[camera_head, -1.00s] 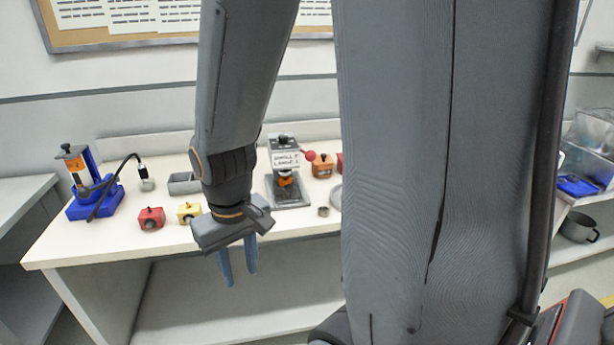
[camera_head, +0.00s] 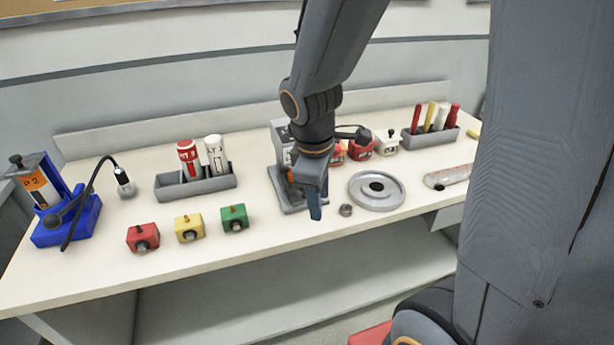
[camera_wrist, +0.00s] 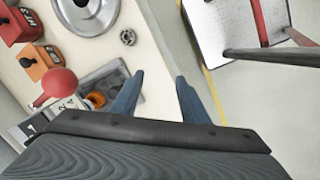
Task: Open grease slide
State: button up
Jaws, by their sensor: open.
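I cannot tell for sure which part is the grease slide. A grey stand (camera_head: 282,135) with a flat base is on the bench, partly behind my gripper (camera_head: 315,203). In the wrist view my gripper (camera_wrist: 158,92) is open and empty, its blue fingers apart. There the stand's tray-like base (camera_wrist: 112,78), an orange part (camera_wrist: 95,100) and a red ball knob (camera_wrist: 60,82) lie left of the fingers. My gripper appears above the bench's front area, beside the stand, with no contact visible. A blue device (camera_head: 65,220) with an orange label and black hose stands at the far left.
Red (camera_head: 142,237), yellow (camera_head: 189,228) and green (camera_head: 234,218) blocks line the front. A grey tray (camera_head: 200,187) holds two cylinders. A round grey plate (camera_head: 377,190) and small nut (camera_head: 346,210) lie to the right. A pen holder (camera_head: 430,138) stands farther back.

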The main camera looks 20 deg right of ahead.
jog(key=w+a+r+n+t+h+p, duration=0.25)
jog(key=w+n, duration=0.75)
jog(key=n, duration=0.6)
jog(key=shift+g+y, duration=0.35)
jog(key=x, duration=0.2)
jog(key=b+x, duration=0.1)
jog(key=x, duration=0.4)
jog(key=shift+s+d+b, duration=0.15)
jog(key=shift+d+b, duration=0.15)
jog(key=shift+d, duration=0.05)
jog(key=shift+c, duration=0.3)
grip_shut()
